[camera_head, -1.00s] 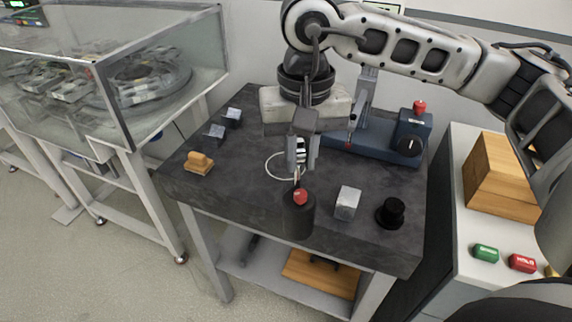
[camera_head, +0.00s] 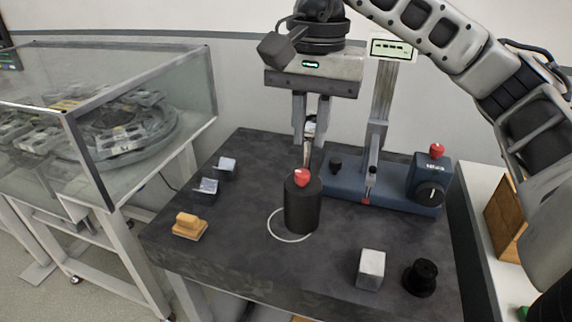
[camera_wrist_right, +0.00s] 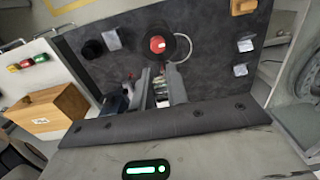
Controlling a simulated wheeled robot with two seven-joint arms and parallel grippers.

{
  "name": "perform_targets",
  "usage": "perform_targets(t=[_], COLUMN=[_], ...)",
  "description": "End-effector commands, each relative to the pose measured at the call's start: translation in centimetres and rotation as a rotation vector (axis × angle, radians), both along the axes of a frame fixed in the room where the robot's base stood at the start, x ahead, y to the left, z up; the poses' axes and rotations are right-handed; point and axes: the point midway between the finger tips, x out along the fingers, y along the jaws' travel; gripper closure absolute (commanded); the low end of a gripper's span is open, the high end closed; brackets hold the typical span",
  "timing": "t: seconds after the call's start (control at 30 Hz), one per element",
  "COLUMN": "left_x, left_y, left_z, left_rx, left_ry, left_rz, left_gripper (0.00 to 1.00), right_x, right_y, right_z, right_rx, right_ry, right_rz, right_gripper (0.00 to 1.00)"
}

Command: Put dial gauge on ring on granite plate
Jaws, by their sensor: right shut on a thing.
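The dial gauge shows as a black round base (camera_head: 303,207) with a red knob on top and a thin post rising from it. My right gripper (camera_head: 311,130) is shut on the upper part of the post, and the base hangs upright below the fingers. The white ring (camera_head: 289,239) lies on the dark granite plate (camera_head: 240,255). The base hides the ring's right and far part in the head view. In the right wrist view the base (camera_wrist_right: 172,55) covers one side of the ring (camera_wrist_right: 188,45). I cannot tell whether the base touches the plate. My left gripper is out of view.
A blue comparator stand (camera_head: 395,195) is right behind the gauge. A metal block (camera_head: 371,268) and a black knob-shaped piece (camera_head: 420,278) stand at the front right. A wooden piece (camera_head: 188,226) and two small blocks (camera_head: 206,190) are at the left. A glass case (camera_head: 150,150) stands beyond.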

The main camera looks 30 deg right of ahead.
Motion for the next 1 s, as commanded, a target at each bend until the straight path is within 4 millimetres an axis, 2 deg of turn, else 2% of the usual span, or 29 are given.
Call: perform_targets(t=[0.1, 0.4, 0.67, 0.83, 1.0], left_x=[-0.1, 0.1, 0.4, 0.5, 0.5], left_y=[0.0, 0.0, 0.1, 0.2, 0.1], left_z=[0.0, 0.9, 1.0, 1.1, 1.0], left_rx=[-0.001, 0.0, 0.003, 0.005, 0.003], left_ry=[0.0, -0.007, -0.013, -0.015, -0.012], left_rz=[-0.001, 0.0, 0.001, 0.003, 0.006], left_gripper=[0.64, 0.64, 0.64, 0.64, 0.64], right_x=[2.5, 6.0, 7.4, 7.4, 7.4], right_y=[-0.2, -0.6, -0.7, -0.7, -0.7], right_z=[-1.1, -5.2, -6.9, -9.2, -10.0], right_rx=[0.003, 0.0, 0.001, 0.0, -0.001], right_ry=[0.003, 0.0, 0.0, 0.0, -0.003], right_rz=[-0.001, 0.001, 0.0, 0.001, 0.002], right_gripper=[1.0, 1.0, 1.0, 1.0, 1.0])
